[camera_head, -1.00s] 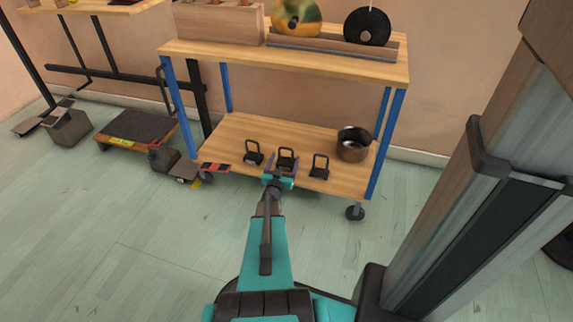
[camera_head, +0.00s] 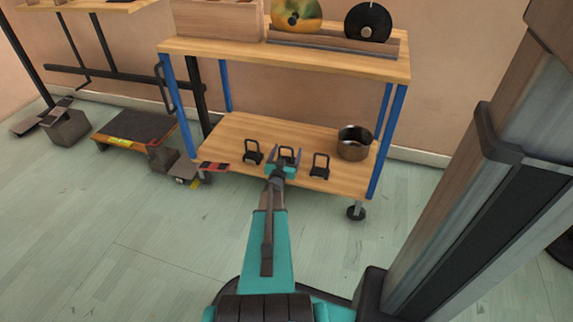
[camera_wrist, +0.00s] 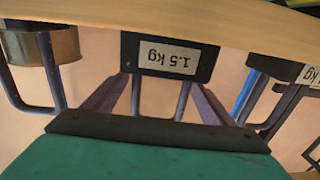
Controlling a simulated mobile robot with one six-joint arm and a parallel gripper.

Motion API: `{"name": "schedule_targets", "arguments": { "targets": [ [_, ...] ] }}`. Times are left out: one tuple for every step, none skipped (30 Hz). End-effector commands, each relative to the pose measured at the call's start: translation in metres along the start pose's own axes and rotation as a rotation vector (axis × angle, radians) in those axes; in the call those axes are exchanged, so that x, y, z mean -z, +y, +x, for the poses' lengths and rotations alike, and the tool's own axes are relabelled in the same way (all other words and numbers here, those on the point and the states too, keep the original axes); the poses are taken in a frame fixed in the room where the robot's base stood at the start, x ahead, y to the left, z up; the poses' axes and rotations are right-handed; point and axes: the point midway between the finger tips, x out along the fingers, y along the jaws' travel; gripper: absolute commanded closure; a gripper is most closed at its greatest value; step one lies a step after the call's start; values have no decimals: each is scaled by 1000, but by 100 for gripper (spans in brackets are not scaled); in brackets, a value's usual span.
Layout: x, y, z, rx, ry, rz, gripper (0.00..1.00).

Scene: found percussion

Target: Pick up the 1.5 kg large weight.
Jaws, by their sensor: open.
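The 1.5 kg weight (camera_wrist: 168,58) is a black block with a U-shaped handle and a white "1.5 kg" label, seen upside down in the wrist view. It is the middle one of three similar weights on the trolley's lower shelf, partly hidden behind my gripper in the head view (camera_head: 287,152). My gripper (camera_wrist: 160,86) is open, with one finger on each side of the handle. It also shows in the head view (camera_head: 283,161). I cannot tell whether the fingers touch the handle.
A weight (camera_head: 252,154) stands left and another (camera_head: 320,166) right of the middle one, close by. A metal pot (camera_head: 353,146) stands at the shelf's right. The trolley's upper shelf (camera_head: 230,50) overhangs, with blue legs at its sides.

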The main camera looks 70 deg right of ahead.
Motion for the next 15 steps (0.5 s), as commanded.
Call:
{"name": "schedule_targets", "arguments": {
  "targets": [
    [-2, 0, 7, 0, 1, 0, 22],
    [-2, 0, 10, 0, 1, 0, 22],
    [-1, 0, 12, 1, 0, 0, 22],
    [-1, 0, 14, 1, 0, 0, 22],
    [-1, 0, 14, 1, 0, 0, 22],
    [0, 0, 15, 1, 0, 0, 22],
    [0, 0, 15, 1, 0, 0, 22],
    [0, 0, 15, 1, 0, -1, 22],
    [0, 0, 15, 1, 0, -1, 22],
    [0, 0, 15, 1, 0, -1, 22],
    [0, 0, 15, 1, 0, -1, 22],
    [0, 0, 15, 1, 0, -1, 22],
    [0, 0, 15, 1, 0, -1, 22],
    [0, 0, 15, 1, 0, -1, 22],
    [0, 0, 15, 1, 0, -1, 22]
  ]
}}
